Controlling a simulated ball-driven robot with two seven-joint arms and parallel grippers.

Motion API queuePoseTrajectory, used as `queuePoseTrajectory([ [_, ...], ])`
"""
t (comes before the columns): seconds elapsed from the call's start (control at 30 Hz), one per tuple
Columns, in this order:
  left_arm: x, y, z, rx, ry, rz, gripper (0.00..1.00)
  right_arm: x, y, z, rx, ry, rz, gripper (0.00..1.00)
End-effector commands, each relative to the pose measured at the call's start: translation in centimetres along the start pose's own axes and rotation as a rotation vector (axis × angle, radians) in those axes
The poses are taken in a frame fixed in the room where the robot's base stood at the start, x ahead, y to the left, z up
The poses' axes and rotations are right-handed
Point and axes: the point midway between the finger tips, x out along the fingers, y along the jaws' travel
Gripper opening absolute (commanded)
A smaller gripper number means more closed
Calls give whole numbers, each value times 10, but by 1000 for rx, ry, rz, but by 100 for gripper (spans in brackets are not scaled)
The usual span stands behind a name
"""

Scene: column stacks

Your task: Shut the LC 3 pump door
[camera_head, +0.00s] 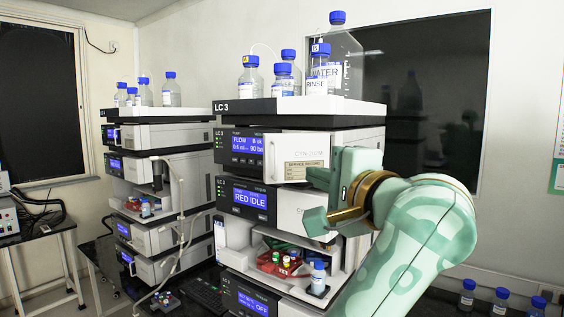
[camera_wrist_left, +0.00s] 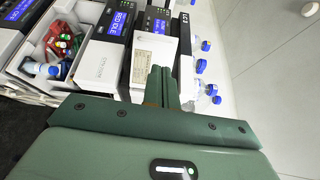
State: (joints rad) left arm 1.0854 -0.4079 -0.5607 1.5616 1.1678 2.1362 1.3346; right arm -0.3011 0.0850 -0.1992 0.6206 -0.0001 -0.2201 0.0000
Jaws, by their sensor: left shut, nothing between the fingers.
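The LC 3 pump (camera_head: 250,146) is the upper module of the right stack, with a blue flow display. Its white pump door (camera_head: 292,152) carries a service record label; the labelled door also shows in the wrist view (camera_wrist_left: 152,48). My left gripper (camera_head: 312,176) is shut and empty, at the lower right of the door. In the wrist view its closed fingers (camera_wrist_left: 161,78) overlap the door's face; contact cannot be told. My right gripper is not in view.
Below the pump is a RED IDLE module (camera_head: 243,198), above an open bay with a red tray (camera_head: 277,265) and vials. Blue-capped bottles (camera_head: 282,80) stand on top of the stack. A second stack (camera_head: 150,135) stands left. More bottles (camera_head: 501,300) stand low at right.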

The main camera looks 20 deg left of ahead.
Motion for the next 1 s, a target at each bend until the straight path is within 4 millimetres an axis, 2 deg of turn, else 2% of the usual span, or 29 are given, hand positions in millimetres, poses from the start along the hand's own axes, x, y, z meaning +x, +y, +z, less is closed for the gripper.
queuePoseTrajectory([
  [0.1,2,2,-3,-53,25,33,0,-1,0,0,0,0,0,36],
  [0.23,19,3,-3,-50,23,34,0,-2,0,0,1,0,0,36],
  [0.5,78,1,-2,-46,17,29,0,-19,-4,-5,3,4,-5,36],
  [0.7,114,2,-4,-44,18,29,0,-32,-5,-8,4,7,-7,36],
  [0.83,129,4,-5,-45,20,28,0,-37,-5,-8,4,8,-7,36],
  [1.0,137,7,-5,-46,21,30,0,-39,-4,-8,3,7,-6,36],
])
